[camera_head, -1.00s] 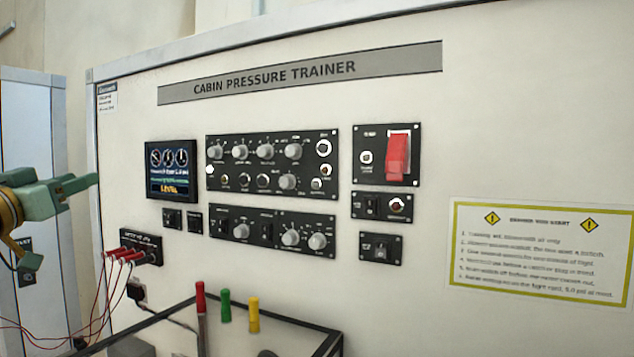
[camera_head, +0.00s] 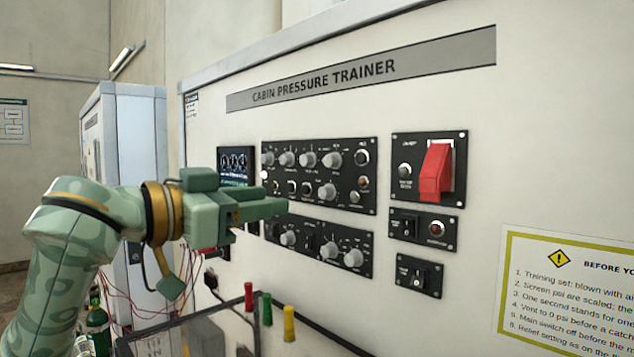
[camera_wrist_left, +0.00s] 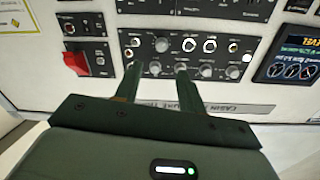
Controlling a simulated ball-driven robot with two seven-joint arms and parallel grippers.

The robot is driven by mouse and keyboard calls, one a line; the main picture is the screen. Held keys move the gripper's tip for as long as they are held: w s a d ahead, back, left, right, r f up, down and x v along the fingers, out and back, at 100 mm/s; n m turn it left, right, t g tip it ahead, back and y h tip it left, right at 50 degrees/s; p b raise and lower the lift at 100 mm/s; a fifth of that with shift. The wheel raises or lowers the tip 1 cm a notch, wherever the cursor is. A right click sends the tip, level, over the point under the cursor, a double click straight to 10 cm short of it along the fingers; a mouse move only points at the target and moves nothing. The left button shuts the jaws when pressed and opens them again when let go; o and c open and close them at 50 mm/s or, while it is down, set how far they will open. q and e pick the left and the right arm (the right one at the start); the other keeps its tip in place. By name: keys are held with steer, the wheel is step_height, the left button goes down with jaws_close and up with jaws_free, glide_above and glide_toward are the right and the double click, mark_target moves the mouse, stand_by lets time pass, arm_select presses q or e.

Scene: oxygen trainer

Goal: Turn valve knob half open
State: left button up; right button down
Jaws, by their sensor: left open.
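The cabin pressure trainer panel (camera_head: 330,110) carries several grey round knobs, including an upper row (camera_head: 308,160) and a lower pair (camera_head: 342,254). None is readable as the valve knob, so I cannot tell which one it is. My left gripper (camera_head: 272,208) is in front of the left part of the panel and hides some controls behind it. In the left wrist view my left gripper (camera_wrist_left: 158,72) is open and empty, its two fingers pointing at a row of knobs (camera_wrist_left: 205,71), seen upside down. I cannot see contact with any knob. My right gripper is not in view.
A red guarded switch (camera_head: 434,172) is at the panel's right. A partly covered display (camera_head: 233,162) is at its left. Below stand red, green and yellow handles (camera_head: 289,322) by a dark frame. Red wires hang behind my arm. A green bottle (camera_head: 98,322) is at lower left.

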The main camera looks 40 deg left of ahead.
mark_target(322, 192)
arm_select(q)
steer(key=w+p, duration=0.1)
steer(key=w, duration=0.2)
steer(key=w+p, duration=0.1)
steer(key=w, duration=0.2)
steer(key=w+d+p, duration=0.1)
steer(key=w, duration=0.2)
steer(key=shift+w+r, duration=0.15)
steer(key=shift+r, duration=0.05)
steer(key=shift+w+f, duration=0.15)
steer(key=shift+w, duration=0.2)
jaws_close()
